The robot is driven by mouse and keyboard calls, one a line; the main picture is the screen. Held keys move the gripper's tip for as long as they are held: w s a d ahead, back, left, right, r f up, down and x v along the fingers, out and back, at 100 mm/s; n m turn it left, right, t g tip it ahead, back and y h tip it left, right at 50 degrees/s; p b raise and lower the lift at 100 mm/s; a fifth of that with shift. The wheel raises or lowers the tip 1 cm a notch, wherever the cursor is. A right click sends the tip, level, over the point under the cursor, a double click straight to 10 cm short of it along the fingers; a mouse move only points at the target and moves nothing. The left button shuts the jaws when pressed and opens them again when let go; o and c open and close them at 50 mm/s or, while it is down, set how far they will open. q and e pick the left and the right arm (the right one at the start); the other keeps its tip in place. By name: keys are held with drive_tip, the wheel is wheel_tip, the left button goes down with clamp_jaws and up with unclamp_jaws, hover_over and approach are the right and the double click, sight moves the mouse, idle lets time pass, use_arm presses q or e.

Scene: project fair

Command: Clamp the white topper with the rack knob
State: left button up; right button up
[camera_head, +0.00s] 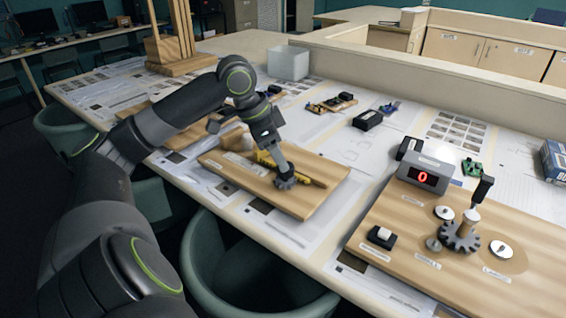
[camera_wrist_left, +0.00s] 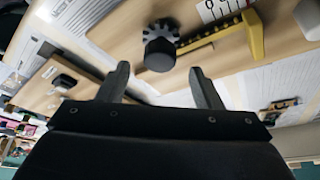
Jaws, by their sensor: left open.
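The rack knob, a dark round knob with a toothed gear (camera_wrist_left: 158,46), stands on a wooden board (camera_head: 325,198). The yellow clamp rack and jaw (camera_wrist_left: 254,36) lie beside it; yellow parts (camera_head: 312,180) also show in the head view. A white rounded piece (camera_wrist_left: 309,17), probably the white topper, is at the wrist view's upper right edge, partly cut off, beyond the yellow jaw. My left gripper (camera_wrist_left: 162,80) is open, with the knob ahead of its gap. In the head view, the gripper (camera_head: 283,172) comes down over the gear and partly hides it. My right gripper is not in view.
A second wooden board (camera_head: 400,268) at the right holds a gear with a crank (camera_head: 460,237) and a grey display box (camera_head: 425,174) reading 0. A clear bin (camera_head: 288,63) stands behind. A green chair (camera_head: 245,265) is below the table's front edge.

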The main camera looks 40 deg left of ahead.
use_arm(q)
drive_tip(key=shift+x, duration=1.9)
